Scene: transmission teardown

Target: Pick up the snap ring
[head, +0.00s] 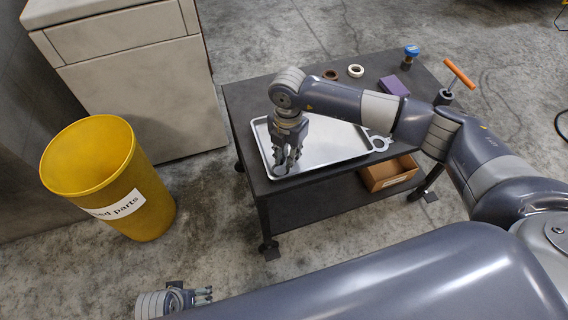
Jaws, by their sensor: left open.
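A dark ring-like shape (281,170), possibly the snap ring, shows at the front left of the metal tray (330,150). It is small and partly merges with the fingers of my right gripper (286,164), so I cannot tell ring from fingertip. My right gripper points down over the tray's left part; whether it holds anything is unclear. My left gripper (207,296) is open, low at the bottom left and away from the table. A pale ring-shaped part (380,143) lies at the tray's right edge.
The dark table (250,98) also carries a brown ring (330,75), a white ring (356,71), a purple block (393,86), a blue-topped part (411,54) and an orange-handled tool (459,75). A cardboard box (388,173) sits on the lower shelf. A yellow bin (150,205) and cabinet (140,95) stand left.

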